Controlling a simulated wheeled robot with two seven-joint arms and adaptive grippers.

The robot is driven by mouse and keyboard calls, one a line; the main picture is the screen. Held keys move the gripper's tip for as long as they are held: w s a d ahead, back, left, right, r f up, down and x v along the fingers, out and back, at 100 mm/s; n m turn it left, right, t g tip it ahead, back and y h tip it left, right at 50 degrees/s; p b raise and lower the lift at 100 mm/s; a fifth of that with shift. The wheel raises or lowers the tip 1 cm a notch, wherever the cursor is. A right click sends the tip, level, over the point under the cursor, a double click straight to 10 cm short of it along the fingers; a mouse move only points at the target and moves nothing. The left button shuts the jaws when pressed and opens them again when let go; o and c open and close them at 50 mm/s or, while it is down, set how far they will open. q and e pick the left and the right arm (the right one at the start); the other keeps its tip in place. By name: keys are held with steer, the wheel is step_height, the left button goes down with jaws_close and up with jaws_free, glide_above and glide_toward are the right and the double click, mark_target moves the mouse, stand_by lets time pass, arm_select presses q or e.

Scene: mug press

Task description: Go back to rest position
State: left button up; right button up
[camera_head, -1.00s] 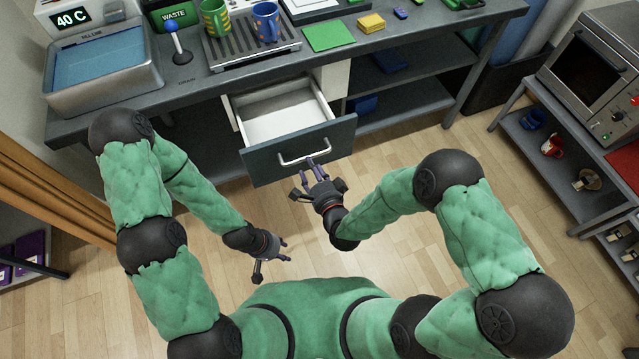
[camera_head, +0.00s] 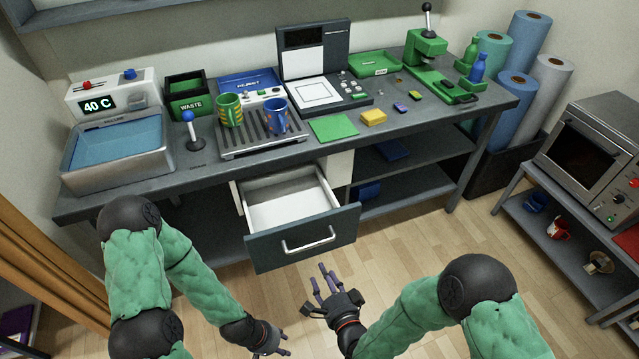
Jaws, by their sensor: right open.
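My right gripper (camera_head: 325,283) is open and empty, in front of and below the drawer front, apart from its handle. My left gripper (camera_head: 284,344) is low at the bottom edge of the view, over the floor, with nothing visible in it; whether its fingers are open or shut is unclear. The drawer (camera_head: 300,240) under the worktop is pulled out and looks empty inside. A green striped mug (camera_head: 229,110) and a blue patterned mug (camera_head: 275,116) stand on the slatted drain tray (camera_head: 262,146).
The worktop (camera_head: 215,178) also holds a water basin (camera_head: 118,148), a joystick (camera_head: 192,128), a green mat (camera_head: 333,129), a yellow sponge (camera_head: 373,117) and a green press (camera_head: 428,55). An oven (camera_head: 597,150) stands on a shelf at the right. The floor ahead is clear.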

steer(key=s+d+f+n+g+h, duration=0.1)
steer(key=d+f+n+g, duration=0.3)
steer(key=f+n+g, duration=0.45)
steer(key=s+d+f+n+g+p, duration=0.1)
steer(key=s+d+f+n+g, duration=0.1)
steer(key=s+f+g, duration=0.4)
steer(key=s+f+n, duration=0.1)
steer(key=s+f, duration=0.1)
steer(key=s, duration=0.3)
steer(key=shift+p, duration=0.35)
